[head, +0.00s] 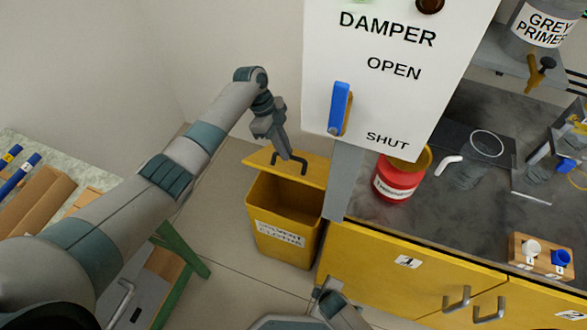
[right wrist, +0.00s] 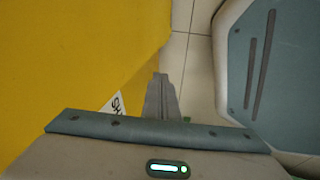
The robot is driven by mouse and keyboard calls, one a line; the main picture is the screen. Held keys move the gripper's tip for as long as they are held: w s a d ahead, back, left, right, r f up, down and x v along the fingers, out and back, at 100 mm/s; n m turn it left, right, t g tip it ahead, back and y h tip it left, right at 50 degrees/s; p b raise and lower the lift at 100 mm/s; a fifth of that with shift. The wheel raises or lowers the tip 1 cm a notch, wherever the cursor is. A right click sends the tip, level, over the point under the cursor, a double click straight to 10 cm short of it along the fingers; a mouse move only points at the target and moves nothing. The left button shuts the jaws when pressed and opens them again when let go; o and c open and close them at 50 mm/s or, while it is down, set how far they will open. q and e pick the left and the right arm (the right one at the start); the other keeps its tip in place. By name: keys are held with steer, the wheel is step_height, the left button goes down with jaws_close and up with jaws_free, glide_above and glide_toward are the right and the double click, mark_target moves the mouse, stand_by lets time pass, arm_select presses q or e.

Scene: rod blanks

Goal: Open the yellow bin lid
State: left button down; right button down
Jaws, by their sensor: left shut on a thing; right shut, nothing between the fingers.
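The yellow bin (head: 283,241) stands on the floor left of the yellow cabinet, with a white label on its front. Its lid (head: 262,159) is raised, and the bin's opening and inside wall show below it. A dark handle (head: 300,163) sits on the lid. My left gripper (head: 286,155) reaches down from above and is shut on this handle; the exact contact is small in the view. My right gripper (head: 328,286) is low in front of the cabinet, shut and empty; its closed fingers (right wrist: 161,82) also show in the right wrist view.
A white damper panel (head: 350,65) with a blue lever (head: 339,107) hangs right of my left gripper. A red pot (head: 396,182) stands on the dark counter (head: 372,212). The yellow cabinet (head: 375,262) borders the bin's right. A green-legged bench (head: 182,247) is at left.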

arm_select(q)
steer(key=shift+w+d+f, duration=0.1)
steer(key=shift+f, duration=0.1)
arm_select(e)
steer(key=w+a+r+n+t, duration=0.1)
steer(key=w+a+r+n, duration=0.4)
steer(key=w+r, duration=0.15)
steer(key=n+t+h, duration=0.5)
steer(key=n+t, duration=0.2)
steer(key=n, duration=0.7)
glide_toward(294, 176)
step_height(294, 176, up, 3)
steer(key=shift+w+a+f, duration=0.1)
steer(key=shift+a, duration=0.05)
steer(key=shift+w+f, duration=0.1)
steer(key=shift+x, duration=4.95)
